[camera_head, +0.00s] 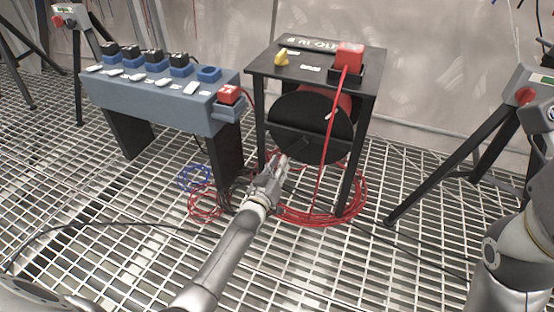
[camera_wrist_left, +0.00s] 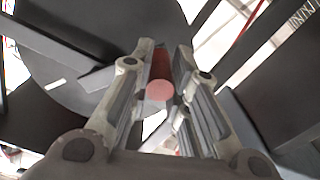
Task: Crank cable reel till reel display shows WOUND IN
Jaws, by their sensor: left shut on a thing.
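The cable reel stand (camera_head: 376,75) is a dark frame with a black round reel disc (camera_head: 325,140) facing me. Its display (camera_head: 314,44) on top shows text at an angle that I cannot read fully. My left gripper (camera_head: 280,166) is at the lower left of the disc. In the left wrist view my left gripper (camera_wrist_left: 161,80) is shut on the red crank handle (camera_wrist_left: 159,88), whose round end points at the camera. Red cable (camera_head: 318,150) runs from the red plug (camera_head: 349,57) on top down to loops on the floor. My right gripper is not in view.
Red cable coils (camera_head: 300,217) and blue cable (camera_head: 194,178) lie on the grating. A tripod stand (camera_head: 450,150) is at the right.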

